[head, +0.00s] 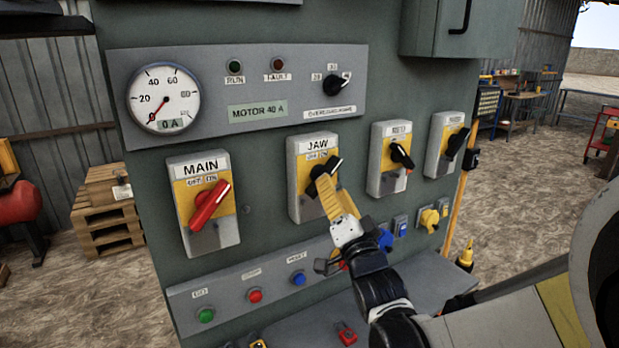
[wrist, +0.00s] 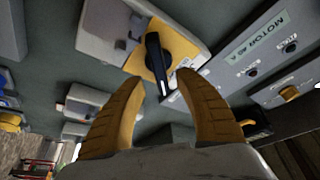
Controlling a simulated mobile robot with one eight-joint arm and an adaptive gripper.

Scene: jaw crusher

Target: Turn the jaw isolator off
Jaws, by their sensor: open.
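The jaw isolator (head: 307,155) is a grey box with a yellow plate and a black rotary handle, labelled JAW, in the middle of the cabinet front. Its handle (head: 332,165) points up and to the right in the head view. My gripper (head: 330,190) is at the isolator, its yellow fingers overlapping the lower part of the handle. In the wrist view the black handle (wrist: 155,62) shows between and just beyond the two open fingertips (wrist: 160,82). No grip on the handle shows, and I cannot tell whether a finger touches it.
The MAIN isolator (head: 207,205) with a red handle is to the left. Two more isolators with black handles (head: 401,153) (head: 457,141) are to the right. Below is a sloped panel with push buttons (head: 255,296). Above is a meter panel (head: 245,95) with a gauge reading about zero.

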